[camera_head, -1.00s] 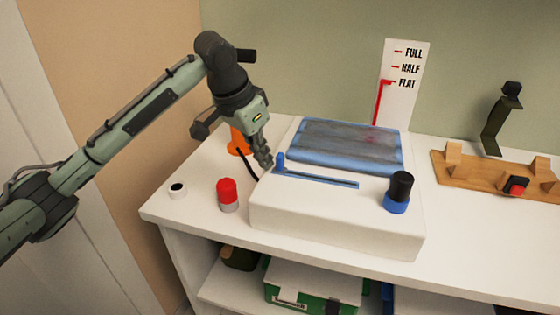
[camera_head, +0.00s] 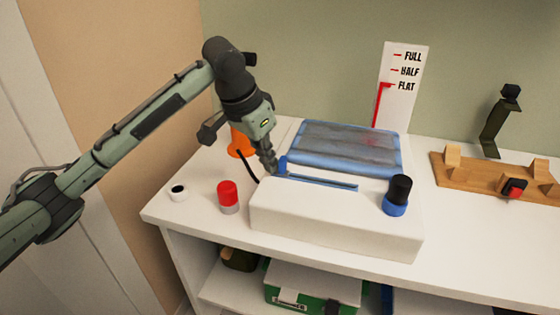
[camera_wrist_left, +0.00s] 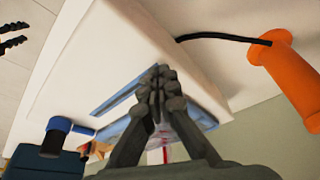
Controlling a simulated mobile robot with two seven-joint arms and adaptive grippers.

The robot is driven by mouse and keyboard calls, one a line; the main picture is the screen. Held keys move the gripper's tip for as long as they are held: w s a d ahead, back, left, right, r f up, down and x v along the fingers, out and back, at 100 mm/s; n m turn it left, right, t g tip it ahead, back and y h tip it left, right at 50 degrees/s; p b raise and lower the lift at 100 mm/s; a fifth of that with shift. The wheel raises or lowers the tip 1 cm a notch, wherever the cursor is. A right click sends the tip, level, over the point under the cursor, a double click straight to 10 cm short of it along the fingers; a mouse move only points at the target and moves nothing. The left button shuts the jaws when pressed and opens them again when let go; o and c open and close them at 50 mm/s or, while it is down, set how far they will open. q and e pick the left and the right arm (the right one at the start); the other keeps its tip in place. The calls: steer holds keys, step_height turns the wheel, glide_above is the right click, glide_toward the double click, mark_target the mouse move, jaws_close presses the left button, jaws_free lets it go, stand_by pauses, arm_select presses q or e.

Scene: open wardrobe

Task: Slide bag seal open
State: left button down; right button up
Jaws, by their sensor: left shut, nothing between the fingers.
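The bag (camera_head: 345,147) is a flat grey sheet with blue edges on the back of a white box (camera_head: 330,225). A blue seal track (camera_head: 320,182) runs along the top of the box in front of the bag. A small blue slider (camera_head: 283,163) stands at the track's left end. My left gripper (camera_head: 272,170) is shut and empty, its fingertips at the slider's left side; I cannot tell whether they touch. In the left wrist view the shut fingers (camera_wrist_left: 160,75) point at the box, beside the track (camera_wrist_left: 115,98), and the slider is hidden. My right gripper is not in view.
A black and blue knob (camera_head: 398,195) stands on the box's right. A FULL/HALF/FLAT gauge (camera_head: 402,85) stands behind.

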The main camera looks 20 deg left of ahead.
arm_select(q)
steer(key=shift+s+d+p, duration=0.1)
steer(key=shift+d+p, duration=1.15)
steer(key=shift+d, duration=1.2)
steer(key=shift+s+d, duration=0.1)
steer(key=shift+d, duration=4.15)
steer(key=shift+s+a, duration=0.7)
steer(key=shift+s, duration=0.3)
steer(key=shift+s+r, duration=0.65)
steer(key=shift+r, duration=0.35)
steer(key=shift+s+r, duration=0.7)
steer(key=shift+r, duration=0.3)
steer(key=shift+s+r, duration=0.65)
steer(key=shift+r, duration=0.35)
